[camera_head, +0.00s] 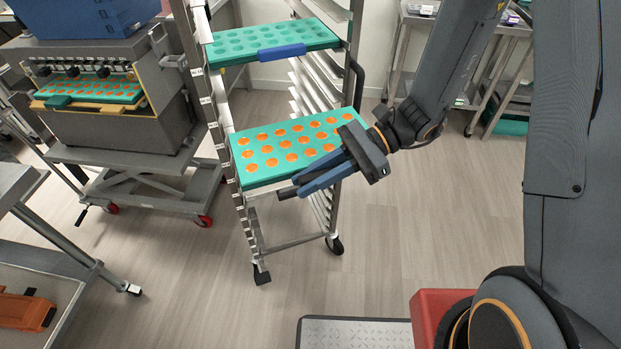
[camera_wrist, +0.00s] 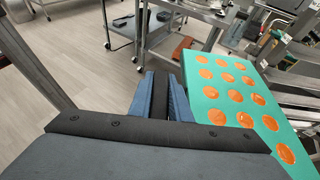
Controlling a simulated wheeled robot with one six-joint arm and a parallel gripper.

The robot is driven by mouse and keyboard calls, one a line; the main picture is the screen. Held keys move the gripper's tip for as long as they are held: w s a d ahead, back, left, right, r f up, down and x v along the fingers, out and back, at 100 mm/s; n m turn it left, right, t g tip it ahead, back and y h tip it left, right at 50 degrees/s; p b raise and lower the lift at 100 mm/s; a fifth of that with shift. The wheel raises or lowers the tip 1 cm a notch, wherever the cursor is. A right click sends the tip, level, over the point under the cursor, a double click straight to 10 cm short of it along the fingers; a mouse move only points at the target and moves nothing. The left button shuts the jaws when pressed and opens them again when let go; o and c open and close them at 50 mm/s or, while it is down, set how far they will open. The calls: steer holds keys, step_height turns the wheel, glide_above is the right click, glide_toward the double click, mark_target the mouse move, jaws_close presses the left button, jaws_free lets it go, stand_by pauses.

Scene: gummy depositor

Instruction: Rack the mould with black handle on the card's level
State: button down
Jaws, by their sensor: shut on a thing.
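The teal mould (camera_head: 287,147) has orange-filled cavities and lies roughly flat between the uprights of the rack (camera_head: 224,150), at a lower level. It also shows at the right of the wrist view (camera_wrist: 215,92). My gripper (camera_head: 302,187) is at the mould's front edge. Its blue fingers (camera_wrist: 160,95) are shut on the black handle (camera_head: 287,193), whose dark end sticks out past them. Most of the handle is hidden by the fingers. A pale card-like piece (camera_head: 201,24) is on the rack's upper left post; its marking cannot be read. Whether the mould rests on the runners cannot be told.
Another teal mould with empty cavities (camera_head: 260,42) and a blue handle (camera_head: 282,52) sits higher in the rack. The depositor (camera_head: 110,125) at left holds a filled mould with a green handle (camera_head: 58,101). A grey cart (camera_head: 60,245) stands front left. Open floor lies right of the rack.

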mark_target(279, 125)
steer(key=shift+w+a+b, duration=0.1)
steer(key=shift+w+a, duration=0.25)
steer(key=shift+w, duration=0.5)
steer(key=shift+w+a+b, duration=0.1)
steer(key=shift+w+a, duration=0.3)
steer(key=shift+w, duration=0.4)
steer(key=shift+w+a+b, duration=0.1)
steer(key=shift+w+a, duration=0.25)
steer(key=shift+w, duration=0.5)
steer(key=shift+f, duration=0.1)
steer(key=shift+w+a+b, duration=0.15)
steer(key=shift+w+a, duration=0.2)
steer(key=shift+w, duration=0.45)
steer(key=shift+w+a+b, duration=0.1)
steer(key=shift+w+a, duration=0.25)
steer(key=shift+w, duration=0.45)
steer(key=shift+w+a+b, duration=0.15)
steer(key=shift+w+a, duration=0.2)
steer(key=shift+w, duration=0.45)
steer(key=shift+w, duration=0.1)
